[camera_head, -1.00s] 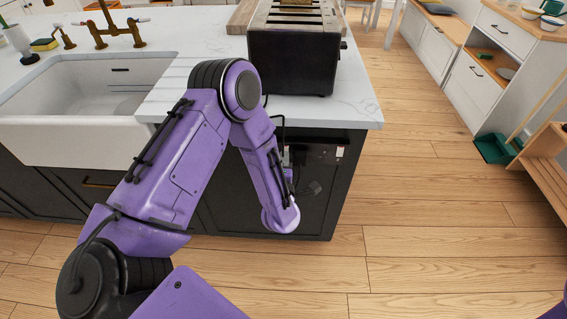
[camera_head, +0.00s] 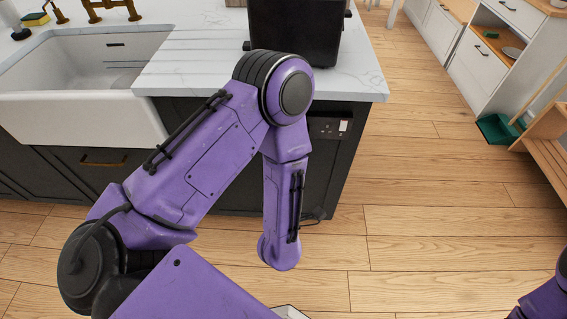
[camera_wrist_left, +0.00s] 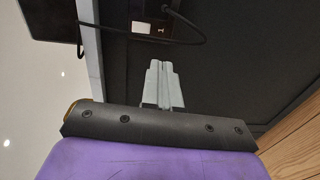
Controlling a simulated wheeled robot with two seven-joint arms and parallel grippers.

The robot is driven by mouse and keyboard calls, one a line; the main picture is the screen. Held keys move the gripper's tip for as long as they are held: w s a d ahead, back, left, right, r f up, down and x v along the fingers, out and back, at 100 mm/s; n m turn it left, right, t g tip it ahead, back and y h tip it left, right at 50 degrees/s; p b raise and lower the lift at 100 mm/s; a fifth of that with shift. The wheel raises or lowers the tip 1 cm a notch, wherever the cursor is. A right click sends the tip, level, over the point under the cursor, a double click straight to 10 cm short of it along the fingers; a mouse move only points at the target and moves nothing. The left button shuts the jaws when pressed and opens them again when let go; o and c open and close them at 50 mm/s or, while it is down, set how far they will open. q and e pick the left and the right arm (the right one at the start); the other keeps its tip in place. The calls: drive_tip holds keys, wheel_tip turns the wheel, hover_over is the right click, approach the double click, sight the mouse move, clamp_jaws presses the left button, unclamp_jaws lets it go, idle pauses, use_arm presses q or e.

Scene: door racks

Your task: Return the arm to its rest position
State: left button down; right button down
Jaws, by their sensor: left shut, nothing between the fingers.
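My left arm (camera_head: 205,165) comes in from the left in the head view, bent at the elbow, with its forearm pointing down in front of the island. The left gripper is hidden behind the arm in the head view. In the left wrist view the left gripper (camera_wrist_left: 163,75) has its two grey fingers together, with nothing between them. The fingers point toward the dark cabinet side of the island. A small part of my right arm (camera_head: 545,300) shows at the lower right edge of the head view; its gripper is out of view.
The island's white countertop (camera_head: 350,75) carries a black toaster (camera_head: 300,30) behind my elbow. A white sink (camera_head: 80,110) is at left. A socket (camera_head: 330,127) with a cord is on the island's end. Wooden floor (camera_head: 430,230) is clear at right, before a wooden rack (camera_head: 548,145).

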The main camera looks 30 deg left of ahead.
use_arm(q)
drive_tip(key=shift+d, duration=0.15)
idle(0.4)
drive_tip(key=s+f+m+g+h, duration=0.6)
drive_tip(key=f+m, duration=0.7)
drive_tip(key=m, duration=0.1)
drive_tip(key=s+a+f+m+g, duration=0.1)
drive_tip(key=s+a+f+g, duration=0.1)
drive_tip(key=s, duration=0.5)
drive_tip(key=s+a+f+m+g, duration=0.2)
drive_tip(key=s+a+f+g, duration=0.1)
drive_tip(key=s, duration=0.4)
drive_tip(key=shift+a+f+g+y, duration=0.3)
drive_tip(key=shift+a+f, duration=0.1)
drive_tip(key=shift+a, duration=0.15)
drive_tip(key=shift+w, duration=0.2)
